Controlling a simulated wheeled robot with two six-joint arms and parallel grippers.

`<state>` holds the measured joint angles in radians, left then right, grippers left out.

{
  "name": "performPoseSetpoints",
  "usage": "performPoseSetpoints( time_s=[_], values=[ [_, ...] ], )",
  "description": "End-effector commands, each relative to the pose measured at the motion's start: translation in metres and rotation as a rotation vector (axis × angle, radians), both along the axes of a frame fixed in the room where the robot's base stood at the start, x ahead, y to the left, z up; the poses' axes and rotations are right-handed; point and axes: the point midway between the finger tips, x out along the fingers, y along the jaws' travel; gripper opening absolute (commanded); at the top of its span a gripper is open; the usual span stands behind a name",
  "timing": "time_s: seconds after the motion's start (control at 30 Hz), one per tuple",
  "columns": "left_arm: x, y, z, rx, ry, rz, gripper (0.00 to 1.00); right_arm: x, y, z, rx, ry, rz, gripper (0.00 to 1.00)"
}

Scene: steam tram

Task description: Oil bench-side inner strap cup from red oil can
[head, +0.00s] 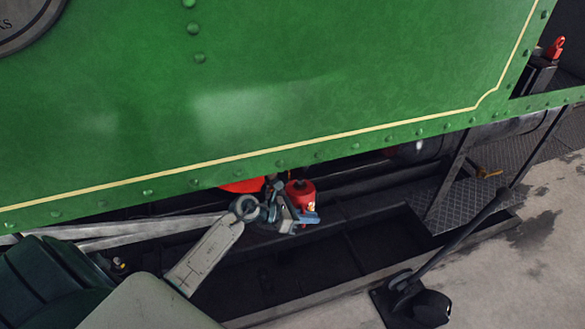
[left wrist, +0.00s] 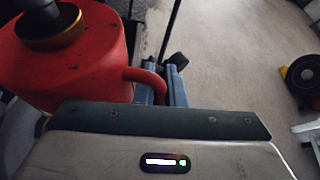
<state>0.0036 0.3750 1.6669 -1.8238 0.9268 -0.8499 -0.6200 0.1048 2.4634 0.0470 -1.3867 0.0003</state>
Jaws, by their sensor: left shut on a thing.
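The red oil can (head: 300,190) is just below the lower edge of the green side panel in the head view. My left gripper (head: 306,218) is shut on its handle. In the left wrist view the can (left wrist: 75,75) fills the upper left, with a dark cap and brass collar on top. Its curved red handle (left wrist: 152,80) is between the blue fingers (left wrist: 160,88). The can's spout tip is not clearly visible. I cannot make out the inner strap cup in either view; the space behind the panel is dark. My right gripper is not in view.
The green tram panel (head: 270,90) hangs over the dark running gear. A long dark trough-like frame (head: 330,255) runs below. A black rod with a foot (head: 415,305) leans at front right. A red part (head: 242,185) shows beneath the panel. Bare floor (head: 520,270) lies right.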

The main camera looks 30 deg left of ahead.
Motion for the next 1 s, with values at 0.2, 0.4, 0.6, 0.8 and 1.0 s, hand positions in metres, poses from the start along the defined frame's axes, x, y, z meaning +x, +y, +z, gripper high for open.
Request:
performPoseSetpoints(
  time_s=[0.2, 0.4, 0.6, 0.8, 1.0],
  values=[
    [0.001, 0.0, 0.004, -0.002, -0.001, 0.0, 0.0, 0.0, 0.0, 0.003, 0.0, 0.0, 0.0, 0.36],
    [0.001, 0.0, 0.013, -0.016, 0.017, 0.001, 0.0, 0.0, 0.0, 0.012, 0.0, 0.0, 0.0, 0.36],
    [0.001, 0.0, 0.021, -0.035, 0.042, -0.001, 0.0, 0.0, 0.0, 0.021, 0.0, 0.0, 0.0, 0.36],
    [0.002, 0.001, 0.028, -0.051, 0.064, -0.001, 0.0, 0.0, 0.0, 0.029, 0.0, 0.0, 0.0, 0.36],
    [0.002, 0.001, 0.028, -0.055, 0.069, 0.0, 0.0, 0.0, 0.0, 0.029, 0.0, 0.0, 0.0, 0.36]
  ],
)
